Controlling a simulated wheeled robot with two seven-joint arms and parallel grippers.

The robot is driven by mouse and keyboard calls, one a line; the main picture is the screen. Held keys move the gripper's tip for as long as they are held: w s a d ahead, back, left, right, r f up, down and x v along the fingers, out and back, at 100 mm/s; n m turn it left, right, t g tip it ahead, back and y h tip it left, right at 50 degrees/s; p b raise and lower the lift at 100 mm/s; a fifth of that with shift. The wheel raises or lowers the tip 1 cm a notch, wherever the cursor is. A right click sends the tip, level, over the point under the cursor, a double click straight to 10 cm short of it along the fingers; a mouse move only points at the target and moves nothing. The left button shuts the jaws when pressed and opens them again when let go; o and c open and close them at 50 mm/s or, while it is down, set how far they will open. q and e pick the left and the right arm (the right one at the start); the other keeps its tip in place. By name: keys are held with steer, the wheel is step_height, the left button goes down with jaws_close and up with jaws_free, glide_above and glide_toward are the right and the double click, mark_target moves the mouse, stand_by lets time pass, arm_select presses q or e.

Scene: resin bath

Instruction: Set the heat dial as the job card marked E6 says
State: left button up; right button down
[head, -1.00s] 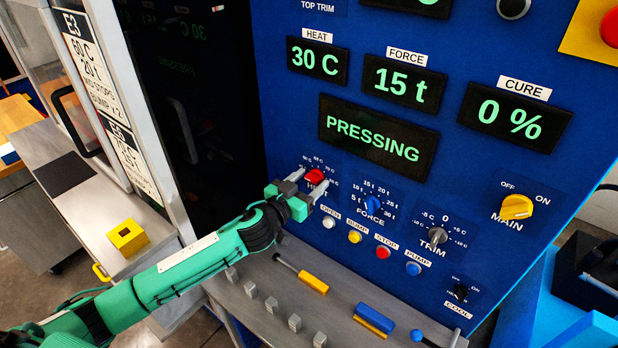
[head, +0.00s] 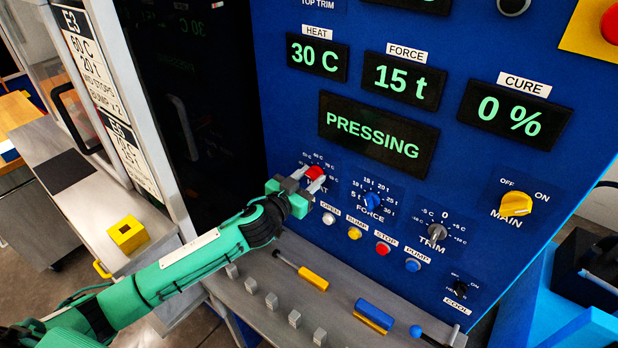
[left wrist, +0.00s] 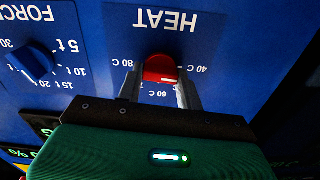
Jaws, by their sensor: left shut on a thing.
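The red heat dial (head: 314,173) is on the blue panel, below the HEAT display (head: 318,58), which reads 30 C. My left gripper (head: 311,180) is shut on the dial, one finger on each side. In the left wrist view the dial (left wrist: 160,68) shows upside down between the fingers, with 40 C, 60 C and 80 C marks around it. Its white mark lies between 60 C and 40 C. A job card (head: 82,52) headed E3 hangs at the left, with another card (head: 122,145) below it. The lower card's small print is hard to read. My right gripper is out of view.
The force dial (head: 373,201), trim dial (head: 437,232) and a row of push buttons (head: 355,233) sit close to the right of and below my gripper. The status display (head: 378,137) reads PRESSING. A ledge (head: 255,285) with a yellow-handled tool (head: 313,278) lies below.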

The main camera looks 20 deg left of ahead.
arm_select(q)
steer(key=shift+m, duration=1.2)
steer(key=m, duration=0.4)
steer(key=shift+p, duration=0.3)
steer(key=m, duration=0.7)
steer(key=shift+d+f+p, duration=0.1)
steer(key=shift+p, duration=0.25)
steer(key=m+p, duration=0.1)
steer(key=m, duration=0.5)
steer(key=shift+f, duration=0.1)
steer(key=m, duration=0.3)
steer(key=shift+m+p, duration=0.3)
steer(key=shift+p, duration=0.05)
steer(key=shift+s+f+m, duration=0.1)
steer(key=shift+f+m, duration=0.05)
steer(key=shift+m, duration=1.25)
steer(key=shift+p, duration=0.3)
steer(key=o, duration=1)
